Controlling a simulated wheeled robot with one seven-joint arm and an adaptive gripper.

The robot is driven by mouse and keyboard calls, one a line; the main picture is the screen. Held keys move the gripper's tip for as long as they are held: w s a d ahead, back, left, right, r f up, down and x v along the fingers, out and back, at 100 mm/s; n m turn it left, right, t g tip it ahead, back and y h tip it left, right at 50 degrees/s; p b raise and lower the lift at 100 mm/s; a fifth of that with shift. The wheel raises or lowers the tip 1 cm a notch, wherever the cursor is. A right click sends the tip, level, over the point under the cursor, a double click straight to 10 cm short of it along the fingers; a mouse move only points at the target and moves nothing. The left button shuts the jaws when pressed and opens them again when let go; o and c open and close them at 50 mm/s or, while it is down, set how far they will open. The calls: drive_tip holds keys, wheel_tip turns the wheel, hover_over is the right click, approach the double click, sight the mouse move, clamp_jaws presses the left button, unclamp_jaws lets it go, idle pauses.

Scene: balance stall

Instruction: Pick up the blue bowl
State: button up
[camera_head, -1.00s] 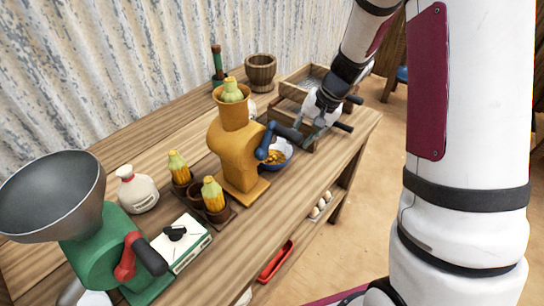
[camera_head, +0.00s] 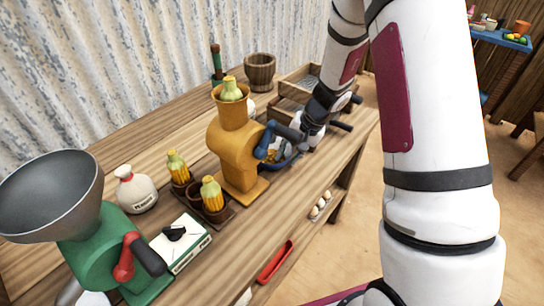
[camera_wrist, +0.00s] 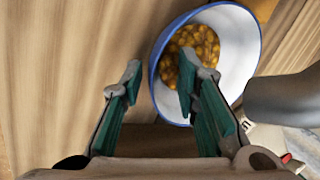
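The blue bowl (camera_wrist: 242,55) has a white inside, a blue rim and yellow kernels in it. In the wrist view my gripper (camera_wrist: 160,76) is open, its two green fingers apart on either side of the bowl's near-left wall. One finger is outside the rim and the other overlaps the bowl's inside. Whether either finger touches the wall I cannot tell. In the head view the bowl (camera_head: 284,163) stands on the table beside the yellow mill, partly hidden by the mill's crank and my gripper (camera_head: 297,149).
The yellow mill (camera_head: 236,150) and its dark crank handle (camera_head: 290,132) stand close to the bowl; a grey handle (camera_wrist: 285,98) crosses the right of the wrist view. A wooden crate (camera_head: 290,103) lies behind. Corn cobs, a sack (camera_head: 135,190) and a green mill (camera_head: 98,255) stand left.

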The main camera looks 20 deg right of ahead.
clamp_jaws()
drive_tip(key=shift+r, duration=0.1)
